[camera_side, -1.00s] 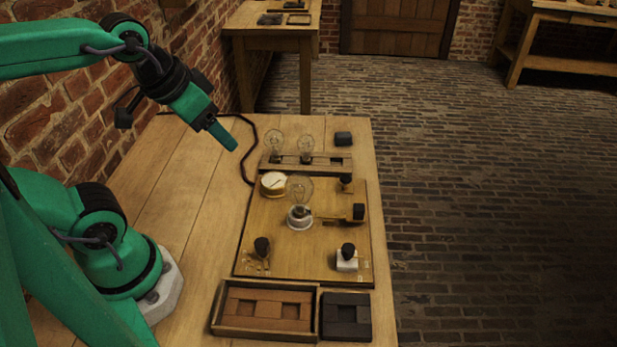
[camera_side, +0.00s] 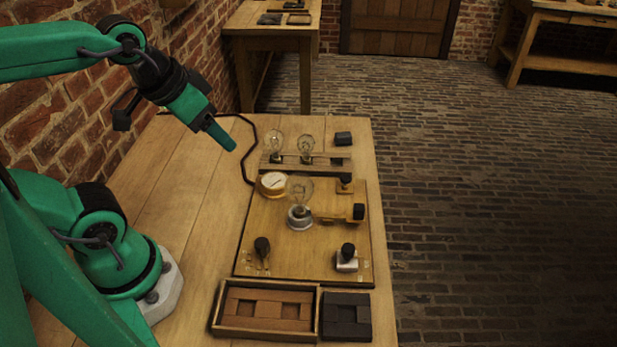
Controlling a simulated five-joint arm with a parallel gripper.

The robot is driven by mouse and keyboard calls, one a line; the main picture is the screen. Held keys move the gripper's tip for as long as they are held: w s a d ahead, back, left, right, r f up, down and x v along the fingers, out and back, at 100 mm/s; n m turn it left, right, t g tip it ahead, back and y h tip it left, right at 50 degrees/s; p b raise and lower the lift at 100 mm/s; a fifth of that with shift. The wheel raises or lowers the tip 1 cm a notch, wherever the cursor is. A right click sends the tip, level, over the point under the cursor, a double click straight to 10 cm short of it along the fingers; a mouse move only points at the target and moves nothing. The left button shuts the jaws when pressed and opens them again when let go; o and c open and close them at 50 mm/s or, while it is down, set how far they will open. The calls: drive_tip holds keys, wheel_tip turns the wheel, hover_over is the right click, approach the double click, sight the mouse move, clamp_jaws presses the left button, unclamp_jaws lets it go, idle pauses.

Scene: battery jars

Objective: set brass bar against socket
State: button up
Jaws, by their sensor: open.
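The brass bar (camera_side: 338,217) lies on the wooden board, with a black knob (camera_side: 358,211) at its right end. Its left end is close to the round white socket (camera_side: 299,222); I cannot tell whether they touch. A clear glass bulb (camera_side: 300,190) stands upright in the socket. My gripper (camera_side: 229,143) hangs open in the air at the upper left, well away from the bar and socket, with nothing seen in it. Its fingers overlap in this view.
The wooden board (camera_side: 280,262) also carries a round dial (camera_side: 273,183) and several black-knobbed parts. A rack (camera_side: 328,163) with two bulbs stands behind it. A tray (camera_side: 215,318) and a dark block (camera_side: 346,317) are in front. The table's left side is largely clear.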

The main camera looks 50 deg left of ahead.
drive_tip(key=c, duration=0.4)
drive_tip(key=n+g, duration=0.5)
drive_tip(key=n, duration=0.4)
hover_over(359, 206)
drive_tip(key=f, duration=1.1)
drive_tip(key=shift+s+a, duration=0.25)
drive_tip(key=shift+a, duration=0.05)
drive_tip(key=shift+c, duration=0.2)
drive_tip(key=shift+w+d+f+g, duration=0.3)
drive_tip(key=shift+d+f, duration=0.1)
drive_tip(key=shift+f, duration=0.1)
drive_tip(key=shift+f, duration=3.9)
